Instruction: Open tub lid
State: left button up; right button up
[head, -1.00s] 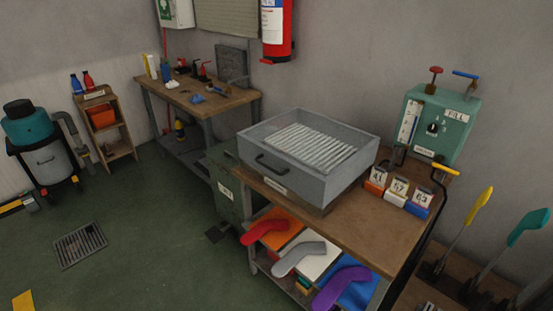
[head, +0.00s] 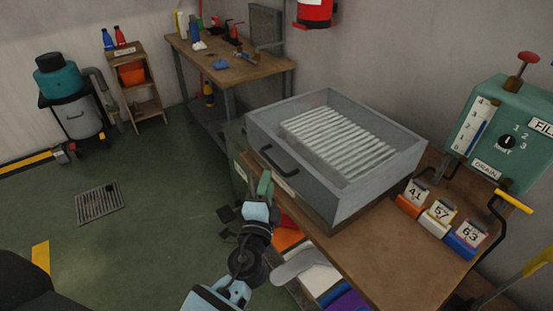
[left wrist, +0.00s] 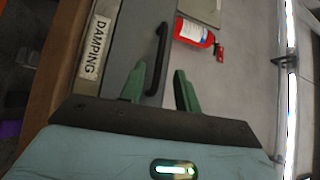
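The grey tub (head: 300,188) stands on the wooden bench, with a pale ribbed panel (head: 338,140) on its top inside a grey rim. A black bar handle (head: 279,161) is on its front side, above a white label that reads DAMPING in the left wrist view (left wrist: 94,48). My left gripper (head: 265,184) is just below and in front of the handle. In the left wrist view its green fingers (left wrist: 160,84) are apart, with the handle (left wrist: 157,60) between or just beyond them; contact is unclear. My right gripper is not in view.
A green panel (head: 508,140) with knobs and a yellow lever (head: 514,202) stands right of the tub. Numbered blocks (head: 438,216) lie on the bench (head: 385,238). Colored trays and a grey sock shape (head: 300,262) are below. The floor at left is mostly clear.

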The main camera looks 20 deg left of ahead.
aim_at(272, 161)
pick_arm(q)
jog(key=shift+w+a+r+p, duration=0.1)
jog(key=shift+w+a+r, duration=0.05)
jog(key=shift+w, duration=1.1)
jog(key=shift+w+a+r+p, duration=0.15)
jog(key=shift+w+a+r, duration=0.05)
jog(key=shift+w, duration=1.1)
jog(key=shift+w+a+r+p, duration=0.1)
jog(key=shift+w+a+r, duration=0.05)
jog(key=shift+w, duration=1.1)
grip_shut()
